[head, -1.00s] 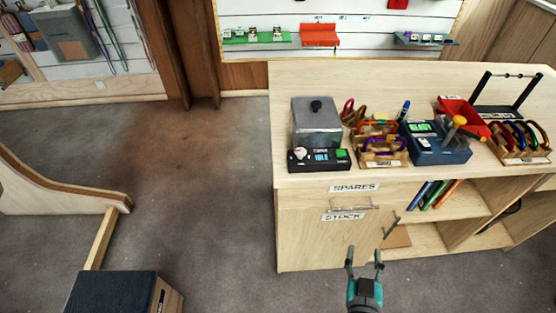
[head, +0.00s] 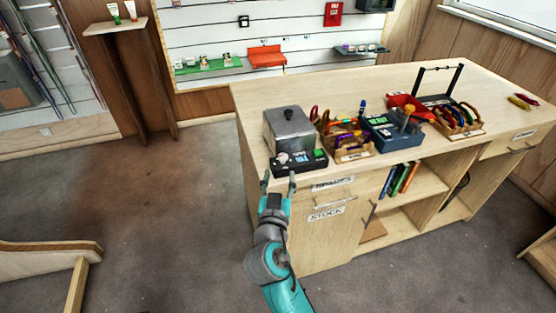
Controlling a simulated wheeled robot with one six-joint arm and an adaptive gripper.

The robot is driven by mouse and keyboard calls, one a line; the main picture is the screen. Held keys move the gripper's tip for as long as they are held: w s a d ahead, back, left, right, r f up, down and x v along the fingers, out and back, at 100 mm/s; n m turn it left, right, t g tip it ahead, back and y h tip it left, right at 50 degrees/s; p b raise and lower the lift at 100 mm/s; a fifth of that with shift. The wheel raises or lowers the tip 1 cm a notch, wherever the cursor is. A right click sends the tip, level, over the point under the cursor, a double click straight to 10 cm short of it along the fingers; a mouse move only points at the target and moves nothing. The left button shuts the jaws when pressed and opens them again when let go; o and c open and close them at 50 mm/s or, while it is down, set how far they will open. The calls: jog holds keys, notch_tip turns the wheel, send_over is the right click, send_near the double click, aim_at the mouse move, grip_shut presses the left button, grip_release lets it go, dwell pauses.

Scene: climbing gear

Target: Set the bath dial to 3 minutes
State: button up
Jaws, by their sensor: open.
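The bath is a grey metal box with a dark-knobbed lid (head: 289,130) at the left end of the wooden counter. Its black control panel (head: 303,163) lies along its front edge. A whitish dial (head: 282,158) sits at the panel's left end, with a small display in the middle and a green button (head: 319,153) at the right. The dial's setting is too small to read. My gripper (head: 278,182) is open and empty, fingers pointing toward the counter. In the picture it is just below the panel's left end, apart from the dial.
Right of the bath stand a wooden tray of carabiners (head: 347,148), a blue box (head: 388,132), a red bin (head: 406,106) and another carabiner tray (head: 458,122). Drawers and a cupboard (head: 322,240) form the counter front. Open carpet (head: 170,200) lies to the left.

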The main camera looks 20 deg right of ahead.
aim_at(282, 159)
jog(key=x, duration=0.8)
jog(key=shift+s, duration=0.1)
grip_shut()
